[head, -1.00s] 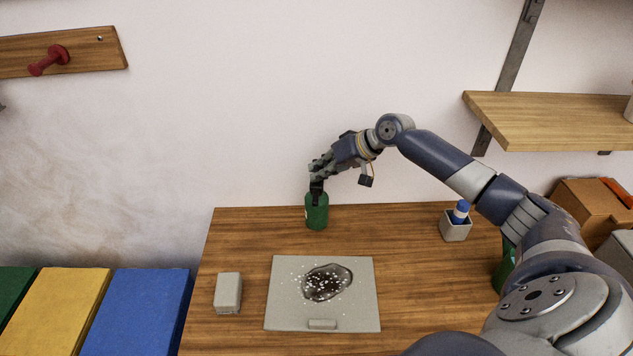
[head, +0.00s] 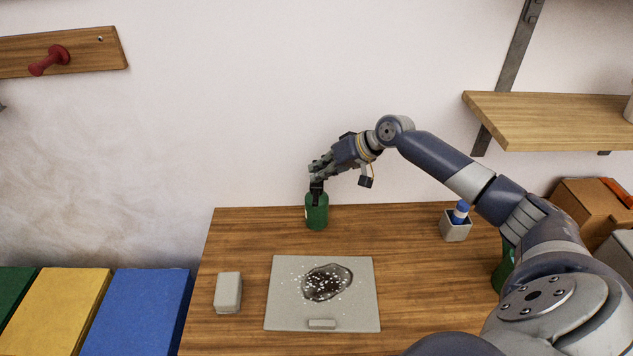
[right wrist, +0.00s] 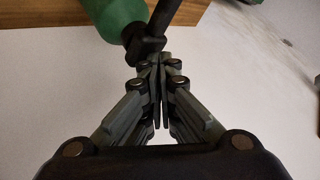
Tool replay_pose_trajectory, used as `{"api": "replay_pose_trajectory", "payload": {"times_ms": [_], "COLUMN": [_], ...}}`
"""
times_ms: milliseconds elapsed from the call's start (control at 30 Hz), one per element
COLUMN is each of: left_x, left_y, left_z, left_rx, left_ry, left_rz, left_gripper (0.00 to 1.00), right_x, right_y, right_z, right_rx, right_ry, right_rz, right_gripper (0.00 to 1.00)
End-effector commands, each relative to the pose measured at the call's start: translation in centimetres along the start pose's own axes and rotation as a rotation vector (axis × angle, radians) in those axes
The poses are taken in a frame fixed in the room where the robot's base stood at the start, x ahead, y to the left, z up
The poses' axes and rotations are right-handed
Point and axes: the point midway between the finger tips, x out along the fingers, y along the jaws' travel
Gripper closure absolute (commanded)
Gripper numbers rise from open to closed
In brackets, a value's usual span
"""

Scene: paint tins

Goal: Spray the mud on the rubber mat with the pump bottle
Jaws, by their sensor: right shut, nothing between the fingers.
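The pump bottle (head: 317,217) is green with a black pump head and stands upright at the back of the table. My right gripper (head: 317,181) is shut and empty, its fingertips at the top of the pump head. The right wrist view shows the closed fingertips (right wrist: 158,65) against or right beside the black pump head, with the green bottle (right wrist: 93,20) beyond; contact is hard to tell. The grey rubber mat (head: 285,313) lies flat at the front, with a dark mud patch (head: 325,287) and white specks on and around it. My left gripper is out of view.
A grey block (head: 228,292) lies left of the mat. A grey holder (head: 456,230) with a blue-and-white item (head: 460,212) stands at the right. Another green object (head: 503,278) is partly hidden by my arm. A wooden shelf (head: 560,121) hangs at the upper right.

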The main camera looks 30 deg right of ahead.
Motion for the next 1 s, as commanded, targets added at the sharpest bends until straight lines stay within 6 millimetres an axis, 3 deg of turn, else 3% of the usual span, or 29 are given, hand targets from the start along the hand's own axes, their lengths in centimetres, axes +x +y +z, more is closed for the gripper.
{"api": "replay_pose_trajectory", "payload": {"times_ms": [33,100,1000], "left_x": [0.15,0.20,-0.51], "left_y": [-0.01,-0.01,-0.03], "left_z": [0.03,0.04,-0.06], "left_rx": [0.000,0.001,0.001], "left_ry": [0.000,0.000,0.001], "left_rz": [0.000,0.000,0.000], "left_gripper": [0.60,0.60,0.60], "right_x": [0.77,0.98,1.05], "right_y": [0.56,0.73,0.88], "right_z": [1.18,1.31,1.30], "right_rx": [0.004,0.004,0.003], "right_ry": [-0.024,-0.024,-0.023], "right_rz": [0.007,0.007,0.009], "right_gripper": [1.00,1.00,1.00]}}
